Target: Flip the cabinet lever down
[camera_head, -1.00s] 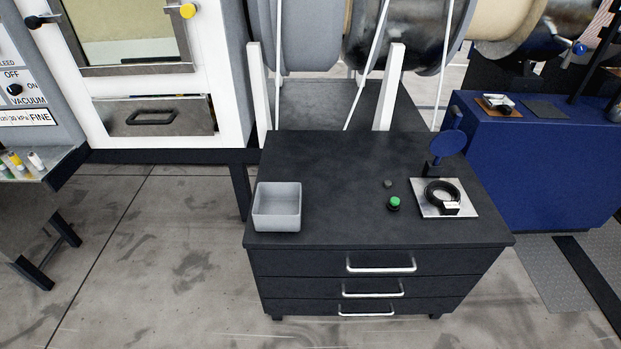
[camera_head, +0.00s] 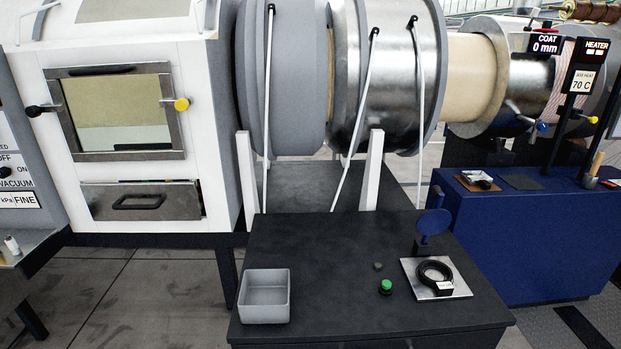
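A white cabinet (camera_head: 213,125) with a windowed, grey-framed door (camera_head: 120,112) stands at the left. A lever with a yellow knob (camera_head: 181,104) sits at the right side of the door frame and points about level to the right. A handle with a black knob (camera_head: 35,110) sticks out level at the door's left side. I cannot tell which of these the task calls the cabinet lever. A drawer with a dark pull (camera_head: 139,201) is below the door. My gripper is not in view.
A black drawer unit (camera_head: 345,270) stands in front, carrying a grey bin (camera_head: 264,296), a green button (camera_head: 386,286) and a metal plate (camera_head: 464,289) with a black ring. Large drums (camera_head: 285,80) stand behind it. A blue bench (camera_head: 530,240) is at the right. Floor shows below the cabinet.

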